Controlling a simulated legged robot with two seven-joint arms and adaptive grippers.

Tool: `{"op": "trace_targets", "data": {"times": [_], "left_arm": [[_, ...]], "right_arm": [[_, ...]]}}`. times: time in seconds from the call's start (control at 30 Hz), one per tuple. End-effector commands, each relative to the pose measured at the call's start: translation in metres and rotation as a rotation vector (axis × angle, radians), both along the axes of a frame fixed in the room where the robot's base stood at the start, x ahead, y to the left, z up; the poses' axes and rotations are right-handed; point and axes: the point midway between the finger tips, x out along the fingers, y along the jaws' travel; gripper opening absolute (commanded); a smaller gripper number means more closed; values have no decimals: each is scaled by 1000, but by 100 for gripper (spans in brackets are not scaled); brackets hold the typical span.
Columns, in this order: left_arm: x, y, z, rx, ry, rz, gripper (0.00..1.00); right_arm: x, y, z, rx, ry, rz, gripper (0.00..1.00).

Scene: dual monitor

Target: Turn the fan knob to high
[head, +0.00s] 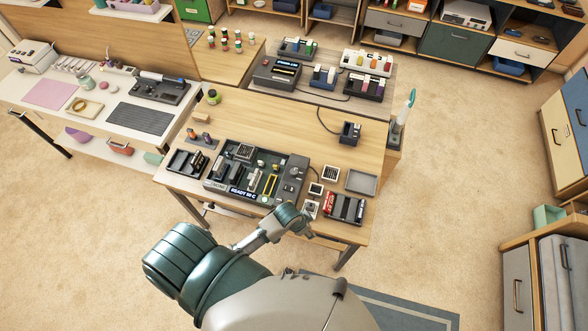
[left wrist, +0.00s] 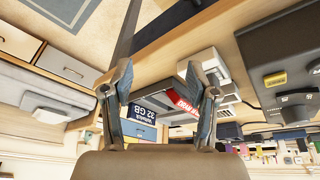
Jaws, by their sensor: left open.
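A dark console with a "READY 32 C" display (head: 243,192) stands at the front of the wooden desk. Small round controls (head: 290,187) sit on its right side; I cannot tell which one is the fan knob. A small pale block with a dark top (head: 311,207) stands just right of the console. My left gripper (head: 298,222) is at the desk's front edge, close to that block. In the left wrist view my left gripper (left wrist: 158,76) is open, with nothing held between its fingers. The console's dark body (left wrist: 285,75) shows at the right there. My right gripper is not in view.
The desk's middle (head: 270,125) is clear.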

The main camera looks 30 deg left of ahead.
Motion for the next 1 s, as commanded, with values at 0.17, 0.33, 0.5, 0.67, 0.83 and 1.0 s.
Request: {"op": "trace_targets", "data": {"times": [0.17, 0.33, 0.5, 0.67, 0.83, 1.0], "left_arm": [[42, -12, 21, 10, -9, -193, 59], [88, -1, 49, 67, 14, -406, 59], [140, 57, 101, 184, 102, -590, 59], [167, 117, 155, 240, 183, -637, 59], [176, 151, 189, 249, 225, -640, 59], [177, 156, 184, 245, 236, -640, 59]], "right_arm": [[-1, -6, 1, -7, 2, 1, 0], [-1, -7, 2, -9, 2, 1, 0], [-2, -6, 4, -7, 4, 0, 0], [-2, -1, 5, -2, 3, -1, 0], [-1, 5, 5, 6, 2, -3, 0], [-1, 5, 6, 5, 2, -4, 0]]}}
